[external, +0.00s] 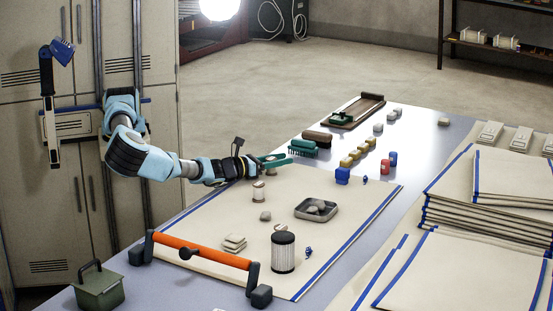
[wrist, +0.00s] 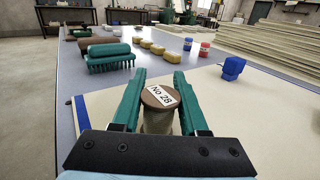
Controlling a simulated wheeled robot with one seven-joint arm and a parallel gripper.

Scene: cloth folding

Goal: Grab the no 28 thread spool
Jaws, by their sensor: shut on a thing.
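The No 28 thread spool (wrist: 159,108) stands between the two green fingers of my gripper (wrist: 158,105) in the wrist view. Its brown top carries a white label reading "No 28", and pale thread shows below. My gripper is shut on it, one finger on each side. In the external view my gripper (external: 273,162) is at the far left edge of the cream cloth, with the spool (external: 271,171) just under its fingers. I cannot tell whether the spool's base touches the cloth. Another similar spool (external: 258,191) stands nearer on the cloth.
Beyond are a green brush (external: 303,147), yellow blocks (external: 354,155) and a blue block (external: 342,176). Folded cloths (external: 500,190) are stacked at right.

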